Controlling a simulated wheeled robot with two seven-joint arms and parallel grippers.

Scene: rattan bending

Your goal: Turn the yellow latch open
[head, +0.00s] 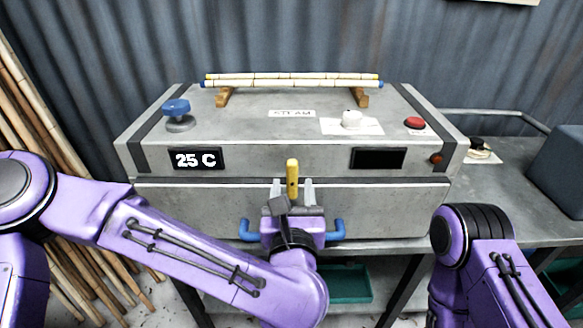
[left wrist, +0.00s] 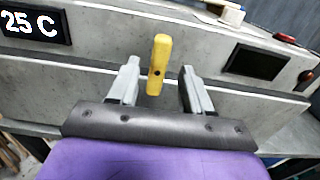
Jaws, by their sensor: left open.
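The yellow latch (head: 292,178) is a short upright bar on the front of the grey steam box (head: 230,210), across the seam between lid and lower body. My left gripper (head: 293,190) is in front of the box with its fingers apart. In the left wrist view the latch (left wrist: 158,64) stands upright between the two grey fingers of the left gripper (left wrist: 157,85), with a gap on each side. I cannot tell how deep the latch sits between them. My right arm shows at the lower right, but its gripper is out of view.
A blue handle (head: 335,230) sits low on the box front, partly behind my left gripper. The box top holds rattan sticks (head: 290,81) on wooden rests, a blue knob (head: 177,108), a white knob (head: 351,119) and a red button (head: 414,122). A display (head: 196,159) reads 25 C.

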